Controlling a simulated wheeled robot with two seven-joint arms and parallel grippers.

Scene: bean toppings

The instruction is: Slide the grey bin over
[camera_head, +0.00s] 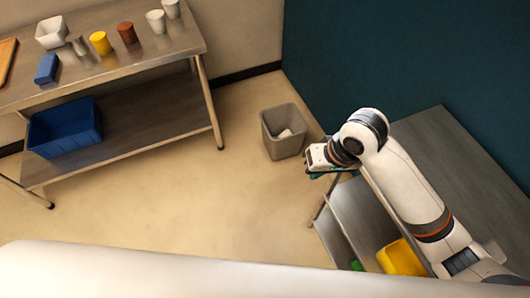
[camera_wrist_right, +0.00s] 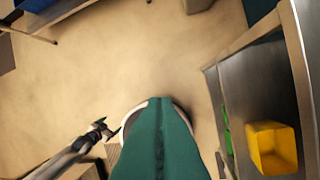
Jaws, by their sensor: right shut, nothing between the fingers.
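The grey bin (camera_head: 269,139) stands upright on the floor near the teal wall, with something white inside it. My right gripper (camera_head: 316,174) is in the air just to the right of and below the bin in the head view. It is shut and empty, and I cannot tell whether it touches the bin. In the right wrist view its green fingers (camera_wrist_right: 158,142) are together, over floor. A small dark piece at the top edge of that view (camera_wrist_right: 197,5) may be the bin, mostly cut off.
A metal table (camera_head: 150,57) at upper left holds cups and small containers, with a blue crate (camera_head: 64,128) on its lower shelf. A grey shelf unit (camera_head: 445,140) with a yellow bin (camera_head: 401,258) stands at right. The middle floor is clear.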

